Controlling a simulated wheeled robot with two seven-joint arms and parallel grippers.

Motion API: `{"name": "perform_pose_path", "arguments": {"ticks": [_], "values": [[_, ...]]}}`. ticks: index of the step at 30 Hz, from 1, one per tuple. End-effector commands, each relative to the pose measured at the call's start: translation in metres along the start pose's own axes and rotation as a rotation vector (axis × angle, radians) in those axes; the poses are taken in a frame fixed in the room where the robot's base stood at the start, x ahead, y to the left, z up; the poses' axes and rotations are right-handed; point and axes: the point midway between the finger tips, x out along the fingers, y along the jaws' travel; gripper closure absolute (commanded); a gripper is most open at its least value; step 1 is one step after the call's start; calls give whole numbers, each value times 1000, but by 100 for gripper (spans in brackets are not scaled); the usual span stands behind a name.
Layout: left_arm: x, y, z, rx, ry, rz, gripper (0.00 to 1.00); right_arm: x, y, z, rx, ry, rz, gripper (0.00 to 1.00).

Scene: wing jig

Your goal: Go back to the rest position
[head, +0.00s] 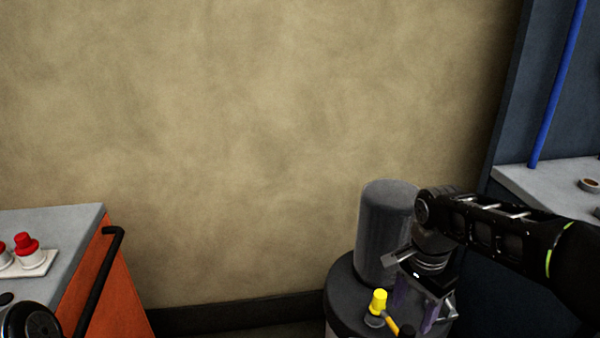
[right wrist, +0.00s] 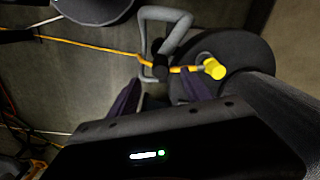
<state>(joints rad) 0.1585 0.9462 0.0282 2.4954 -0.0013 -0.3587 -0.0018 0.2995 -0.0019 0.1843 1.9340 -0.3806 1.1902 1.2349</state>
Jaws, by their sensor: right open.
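My right gripper (head: 418,312) points down over a round dark stand (head: 340,290) at the lower right of the head view. Its purple-padded fingers are apart. In the right wrist view the open jaws (right wrist: 160,98) show nothing clearly held. A yellow-capped item (head: 378,300) with an orange stem is beside the fingers, over the stand; its yellow end (right wrist: 213,68) also shows in the right wrist view. A grey looped handle (right wrist: 165,30) reaches down near the fingers; I cannot tell whether they touch it. My left gripper is not in view.
A grey cylinder (head: 385,232) stands on the round stand, close behind my right gripper. An orange cabinet (head: 95,280) with a black handle and red-capped items (head: 26,245) is at left. A grey bench (head: 555,185) is at right. The middle is open before the wall.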

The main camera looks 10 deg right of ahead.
Motion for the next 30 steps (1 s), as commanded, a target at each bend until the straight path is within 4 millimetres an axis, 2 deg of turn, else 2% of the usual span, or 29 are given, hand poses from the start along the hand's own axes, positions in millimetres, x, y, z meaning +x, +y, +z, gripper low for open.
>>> {"name": "perform_pose_path", "arguments": {"ticks": [2,5,8,10,14,15,17,18,20,21,24,27,30], "values": [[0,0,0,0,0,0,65,0,-2,-1,-28,2,-7,43],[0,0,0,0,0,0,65,0,-19,-5,-117,25,-77,43],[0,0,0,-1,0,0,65,4,-50,-5,-260,63,-204,43],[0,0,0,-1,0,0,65,19,-74,1,-381,87,-299,43],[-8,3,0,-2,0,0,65,79,-116,37,-627,105,-449,43],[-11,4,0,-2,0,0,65,104,-124,54,-697,107,-485,43],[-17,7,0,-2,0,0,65,143,-126,85,-791,107,-524,43],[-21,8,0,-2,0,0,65,168,-121,106,-843,106,-538,43],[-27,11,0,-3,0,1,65,203,-105,137,-907,96,-538,43],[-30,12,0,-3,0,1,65,223,-90,158,-940,80,-527,43],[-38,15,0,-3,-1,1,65,262,-45,203,-991,17,-478,43],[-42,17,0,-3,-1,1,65,285,-1,237,-1005,-73,-415,43],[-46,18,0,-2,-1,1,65,297,30,261,-1024,-150,-366,43]]}}
